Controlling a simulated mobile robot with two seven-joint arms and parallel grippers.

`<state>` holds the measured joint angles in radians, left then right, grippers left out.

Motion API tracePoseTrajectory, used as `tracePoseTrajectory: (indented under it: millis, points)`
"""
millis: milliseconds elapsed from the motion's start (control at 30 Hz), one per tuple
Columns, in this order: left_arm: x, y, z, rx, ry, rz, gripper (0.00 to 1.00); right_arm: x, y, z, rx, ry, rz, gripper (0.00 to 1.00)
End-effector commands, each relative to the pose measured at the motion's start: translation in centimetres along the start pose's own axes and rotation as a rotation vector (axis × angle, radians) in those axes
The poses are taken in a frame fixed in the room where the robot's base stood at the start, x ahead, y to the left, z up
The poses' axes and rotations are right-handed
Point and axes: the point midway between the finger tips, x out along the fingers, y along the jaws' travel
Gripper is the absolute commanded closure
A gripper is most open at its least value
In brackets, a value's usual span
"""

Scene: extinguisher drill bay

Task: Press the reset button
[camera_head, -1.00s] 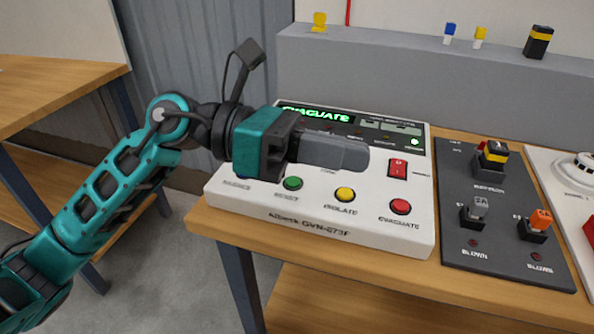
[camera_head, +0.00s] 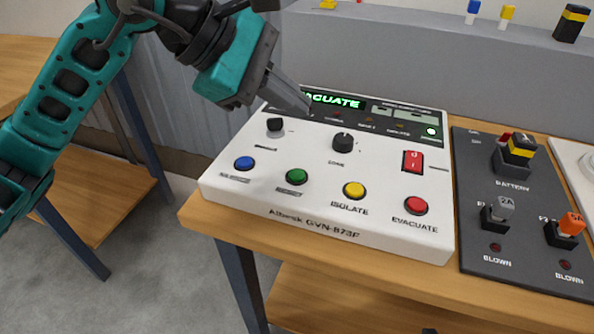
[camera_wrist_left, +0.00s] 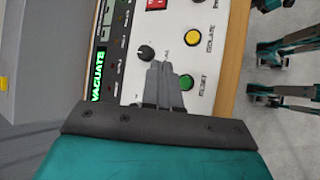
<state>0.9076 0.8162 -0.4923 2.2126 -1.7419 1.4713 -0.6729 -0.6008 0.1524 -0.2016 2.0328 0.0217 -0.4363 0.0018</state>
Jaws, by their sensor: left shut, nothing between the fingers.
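The green reset button (camera_head: 296,176) is in the front row of the white control panel (camera_head: 290,220), between a blue button (camera_head: 245,163) and a yellow ISOLATE button (camera_head: 354,190). In the left wrist view the green button (camera_wrist_left: 186,82) has the label RESET beside it. My left gripper (camera_head: 306,110) is shut and empty. It slants down over the back of the panel, near the lit EVACUATE display, apart from the green button in the head view. In the left wrist view its fingers (camera_wrist_left: 164,66) appear between the black knob and the green button. My right gripper is not in view.
A red EVACUATE button (camera_head: 416,206), black knobs (camera_head: 343,142) and a red rocker switch (camera_head: 413,161) share the panel. A dark fuse board (camera_head: 480,255) stands to the right. A grey ledge (camera_head: 420,80) runs behind. The wooden table edge is in front.

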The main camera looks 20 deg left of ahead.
Motion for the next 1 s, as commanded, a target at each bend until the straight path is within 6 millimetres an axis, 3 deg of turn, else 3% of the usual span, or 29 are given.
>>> tracePoseTrajectory:
  millis: [267, 567, 700, 1000]
  points:
    - [1.4, -1.0, -1.0, -0.001, -0.001, -0.001, 1.0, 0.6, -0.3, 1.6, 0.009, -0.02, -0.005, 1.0]
    - [4.4, -3.2, -3.1, -0.002, -0.003, -0.001, 1.0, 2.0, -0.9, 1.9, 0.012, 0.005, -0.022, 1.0]
    - [5.7, -4.1, -4.1, 0.0, -0.002, 0.001, 1.0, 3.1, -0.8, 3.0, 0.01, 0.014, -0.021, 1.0]
    - [6.1, -4.5, -4.4, -0.001, -0.002, 0.0, 1.0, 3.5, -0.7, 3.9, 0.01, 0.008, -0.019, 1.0]
